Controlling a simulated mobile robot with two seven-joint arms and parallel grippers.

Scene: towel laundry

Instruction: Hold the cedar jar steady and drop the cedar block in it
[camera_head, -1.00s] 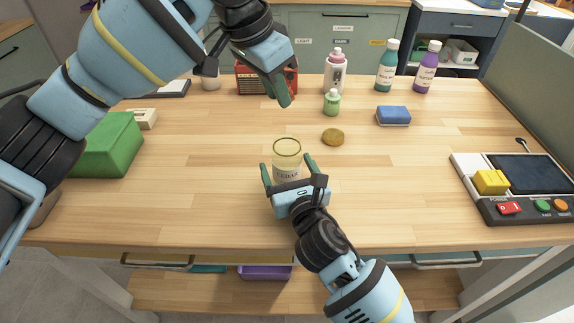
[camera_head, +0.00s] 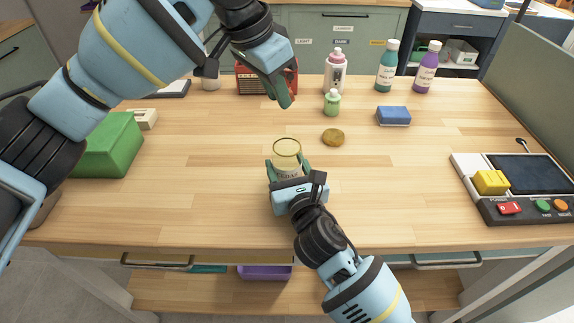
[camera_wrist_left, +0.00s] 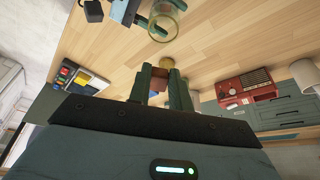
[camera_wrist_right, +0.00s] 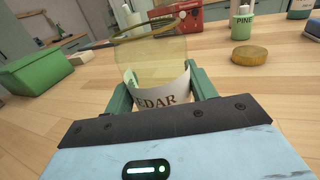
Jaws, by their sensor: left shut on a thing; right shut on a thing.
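The cedar jar (camera_head: 288,147) is clear glass with a pale label, upright on the table. It also shows in the right wrist view (camera_wrist_right: 160,98), where the label reads "EDAR". My right gripper (camera_head: 288,168) is shut around the jar's sides from the front. My left gripper (camera_head: 286,102) is raised above the table, behind the jar in the head view, fingers pointing down. It is shut on the small brown cedar block (camera_wrist_left: 158,84), which shows between its fingers in the left wrist view. The fingers mostly hide the block in the head view.
A round brown lid (camera_head: 333,137) lies right of the jar. A green bottle (camera_head: 332,103), a blue sponge (camera_head: 393,116) and a red radio (camera_head: 252,80) stand farther back. A green box (camera_head: 108,146) is left; a control panel (camera_head: 508,205) is right.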

